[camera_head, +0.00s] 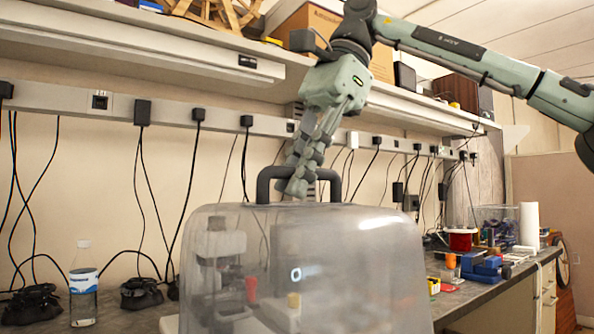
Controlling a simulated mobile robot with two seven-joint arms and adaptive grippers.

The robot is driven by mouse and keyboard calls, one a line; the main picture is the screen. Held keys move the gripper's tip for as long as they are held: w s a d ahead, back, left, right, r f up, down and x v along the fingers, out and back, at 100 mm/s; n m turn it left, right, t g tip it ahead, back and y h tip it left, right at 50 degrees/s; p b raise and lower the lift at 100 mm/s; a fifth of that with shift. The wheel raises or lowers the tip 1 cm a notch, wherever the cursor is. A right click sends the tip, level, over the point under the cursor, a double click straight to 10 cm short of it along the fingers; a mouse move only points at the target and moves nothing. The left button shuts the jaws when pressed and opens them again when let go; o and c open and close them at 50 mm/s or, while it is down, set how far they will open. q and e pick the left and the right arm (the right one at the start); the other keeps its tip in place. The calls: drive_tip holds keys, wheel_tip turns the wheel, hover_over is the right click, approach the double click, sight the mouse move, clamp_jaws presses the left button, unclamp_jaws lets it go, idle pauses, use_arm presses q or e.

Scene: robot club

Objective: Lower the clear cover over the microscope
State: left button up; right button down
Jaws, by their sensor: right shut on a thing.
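The clear cover (370,265) is a large, hazy box with a dark handle (264,183) on top. It fills the lower middle of the view, and its bottom edge is cut off by the frame. My left gripper is not in view.
A shelf with boxes runs above, over a wall strip of plugs and hanging black cables. A red spool (461,240), blue vise (482,265) and white roll (529,225) stand at right.

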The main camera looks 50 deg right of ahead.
drive_tip(key=shift+w, duration=0.25)
idle(0.3)
drive_tip(key=shift+w+d, duration=0.45)
drive_tip(key=shift+w, duration=1.45)
drive_tip(key=shift+w+d, duration=0.5)
drive_tip(key=shift+w, duration=1.45)
drive_tip(key=shift+w+d, duration=0.45)
drive_tip(key=shift+w, duration=1.45)
drive_tip(key=shift+w+d, duration=0.25)
drive_tip(key=shift+w, duration=0.7)
drive_tip(key=shift+w+d, duration=0.2)
drive_tip(key=shift+w, duration=0.75)
drive_tip(key=shift+w+d, duration=0.25)
drive_tip(key=shift+w, duration=0.7)
drive_tip(key=shift+w+d, duration=0.25)
drive_tip(key=shift+w, duration=0.7)
drive_tip(key=shift+w+d, duration=0.2)
drive_tip(key=shift+w, duration=0.75)
drive_tip(key=shift+w+d, duration=0.25)
drive_tip(key=shift+w, duration=0.7)
